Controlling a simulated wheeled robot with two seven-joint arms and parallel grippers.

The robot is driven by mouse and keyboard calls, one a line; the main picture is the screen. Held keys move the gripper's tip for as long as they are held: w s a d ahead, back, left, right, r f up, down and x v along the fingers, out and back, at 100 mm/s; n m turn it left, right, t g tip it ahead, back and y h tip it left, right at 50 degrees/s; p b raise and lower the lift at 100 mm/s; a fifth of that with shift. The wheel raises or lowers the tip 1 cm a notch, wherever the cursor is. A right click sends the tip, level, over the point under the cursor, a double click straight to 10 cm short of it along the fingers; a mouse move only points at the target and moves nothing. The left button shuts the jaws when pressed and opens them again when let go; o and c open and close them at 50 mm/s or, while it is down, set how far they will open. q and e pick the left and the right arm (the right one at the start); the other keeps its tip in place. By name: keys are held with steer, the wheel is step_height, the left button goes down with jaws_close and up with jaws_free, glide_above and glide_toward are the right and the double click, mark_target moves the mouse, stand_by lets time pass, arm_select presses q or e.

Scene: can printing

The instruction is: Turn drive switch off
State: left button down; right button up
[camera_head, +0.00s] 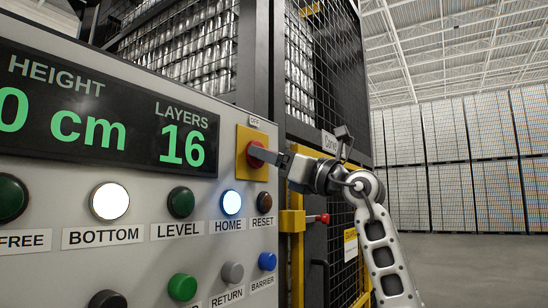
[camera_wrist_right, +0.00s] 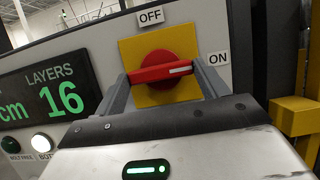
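The drive switch is a red rotary knob on a yellow square plate (camera_head: 243,172), at the right edge of the control panel. In the right wrist view its red handle (camera_wrist_right: 158,72) lies nearly level, with its white mark at the right end, toward the ON label (camera_wrist_right: 217,58). The OFF label (camera_wrist_right: 150,17) is above the plate. My right gripper (camera_wrist_right: 162,72) has its fingers spread, one beside each end of the handle; I cannot tell if they touch it. In the head view my right gripper (camera_head: 262,155) reaches the knob from the right. My left gripper is not in view.
The panel carries a display (camera_head: 100,110) reading LAYERS 16 and several buttons; the BOTTOM (camera_head: 109,201) and HOME (camera_head: 231,202) buttons are lit white. A yellow-framed mesh door (camera_head: 340,235) with a red-knobbed latch (camera_head: 322,218) stands right of the panel. Open floor lies farther right.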

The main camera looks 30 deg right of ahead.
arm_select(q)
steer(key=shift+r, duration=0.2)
arm_select(e)
steer(key=shift+n, duration=0.4)
arm_select(q)
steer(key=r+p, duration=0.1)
steer(key=p, duration=0.1)
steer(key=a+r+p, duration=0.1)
steer(key=p, duration=0.4)
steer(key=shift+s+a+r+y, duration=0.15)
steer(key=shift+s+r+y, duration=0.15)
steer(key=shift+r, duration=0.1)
arm_select(e)
steer(key=n+g+y, duration=0.1)
steer(key=n+g, duration=0.1)
steer(key=n, duration=0.5)
steer(key=n+g+y, duration=0.2)
steer(key=n+g, duration=0.1)
steer(key=n, duration=0.4)
steer(key=d+r+n+g+y, duration=0.1)
steer(key=n+g, duration=0.2)
steer(key=n, duration=0.4)
steer(key=shift+w+n, duration=0.15)
steer(key=shift+n, duration=0.15)
